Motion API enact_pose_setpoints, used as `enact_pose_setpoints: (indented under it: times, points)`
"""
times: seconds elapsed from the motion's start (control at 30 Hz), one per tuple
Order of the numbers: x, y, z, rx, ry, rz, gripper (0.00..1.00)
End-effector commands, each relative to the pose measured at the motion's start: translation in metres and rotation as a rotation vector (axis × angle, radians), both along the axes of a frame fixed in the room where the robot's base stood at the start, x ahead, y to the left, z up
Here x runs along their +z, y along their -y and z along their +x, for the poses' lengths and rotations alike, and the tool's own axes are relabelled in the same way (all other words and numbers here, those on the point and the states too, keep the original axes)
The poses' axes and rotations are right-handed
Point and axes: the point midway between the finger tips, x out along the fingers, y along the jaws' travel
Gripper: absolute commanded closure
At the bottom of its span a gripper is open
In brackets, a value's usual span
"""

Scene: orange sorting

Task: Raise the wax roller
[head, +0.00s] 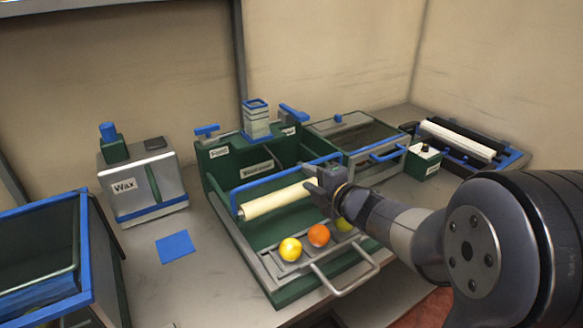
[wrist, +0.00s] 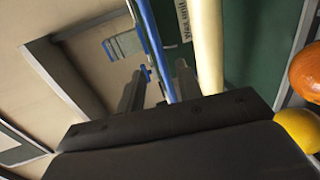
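The cream wax roller (head: 277,201) lies across the green wax unit (head: 262,230), with a blue bar (head: 270,180) running just above and behind it. My gripper (head: 317,181) is at the right end of the roller and bar. In the wrist view the two dark fingers (wrist: 158,75) stand apart, and the blue bar (wrist: 151,25) passes between them. The roller (wrist: 209,45) lies just right of the fingers, outside them. Whether a finger touches the bar cannot be told. The roller's right end is hidden behind my gripper in the head view.
Oranges (head: 319,235) and a yellow fruit (head: 290,249) rest on the grey rack in front of the roller. A metal loop handle (head: 345,280) sticks out in front. A wax box (head: 145,185) stands left; a unit with a white roller (head: 460,138) stands right.

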Motion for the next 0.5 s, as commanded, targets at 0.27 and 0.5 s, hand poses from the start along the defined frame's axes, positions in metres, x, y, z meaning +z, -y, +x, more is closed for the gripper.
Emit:
enact_pose_setpoints:
  times: [0.27, 0.5]
  points:
    - [-0.01, -0.029, 0.041, 0.0, -0.003, 0.0, 0.66]
    - [-0.016, -0.045, 0.066, -0.002, -0.003, 0.001, 0.66]
